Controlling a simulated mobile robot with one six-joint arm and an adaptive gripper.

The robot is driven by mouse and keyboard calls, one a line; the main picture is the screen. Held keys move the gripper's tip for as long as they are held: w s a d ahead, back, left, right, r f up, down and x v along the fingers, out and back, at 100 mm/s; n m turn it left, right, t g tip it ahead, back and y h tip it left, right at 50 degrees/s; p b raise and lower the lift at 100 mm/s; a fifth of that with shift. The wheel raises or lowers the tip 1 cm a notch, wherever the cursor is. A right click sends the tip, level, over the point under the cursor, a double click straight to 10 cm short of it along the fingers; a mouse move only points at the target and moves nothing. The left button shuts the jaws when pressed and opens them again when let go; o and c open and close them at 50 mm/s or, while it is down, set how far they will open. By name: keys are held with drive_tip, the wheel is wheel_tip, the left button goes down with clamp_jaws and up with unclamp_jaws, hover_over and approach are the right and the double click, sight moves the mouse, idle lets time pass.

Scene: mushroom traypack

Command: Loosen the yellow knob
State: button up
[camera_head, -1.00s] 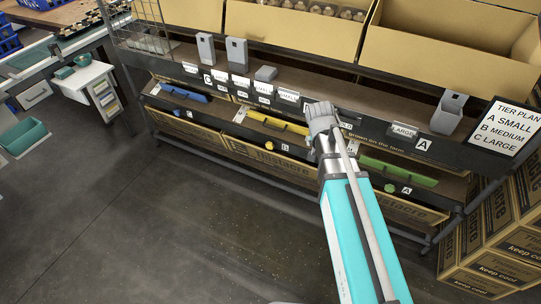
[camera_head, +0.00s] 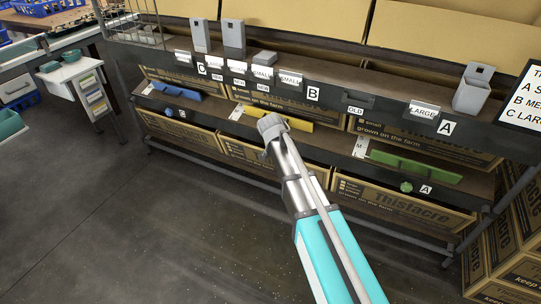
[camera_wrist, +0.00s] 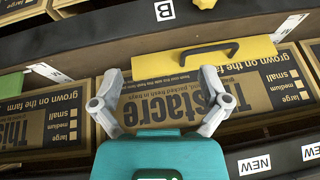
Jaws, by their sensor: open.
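The yellow knob (camera_wrist: 204,3) shows at the top edge of the wrist view, partly cut off, beside a white label B. In the head view my gripper and arm hide it. The yellow panel (camera_wrist: 258,52) with a dark handle lies between the knob and my gripper in the wrist view. It also shows in the head view (camera_head: 292,122), on the lower shelf. My gripper (camera_wrist: 163,90) is open and empty, its fingers apart over a printed carton. In the head view my gripper (camera_head: 271,128) is in front of the yellow panel's left part.
A blue panel (camera_head: 178,93) with a blue knob (camera_head: 168,112) is to the left, and a green panel (camera_head: 415,166) with a green knob (camera_head: 406,187) to the right. Grey holders (camera_head: 472,88) stand on the upper shelf rail. Floor in front is clear.

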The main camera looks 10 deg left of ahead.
drive_tip(key=w+a+f+t+b, duration=0.1)
drive_tip(key=w+a+f+b, duration=0.2)
drive_tip(key=a+f+b, duration=0.2)
drive_tip(key=shift+w+a+f+t+y+b, duration=0.3)
drive_tip(key=shift+a+y, duration=0.1)
drive_tip(key=shift+a, duration=0.5)
drive_tip(key=shift+w, duration=0.1)
drive_tip(key=b+x, duration=0.9)
drive_tip(key=x, duration=0.4)
drive_tip(key=shift+w+f, duration=0.2)
drive_tip(key=shift+f, duration=0.05)
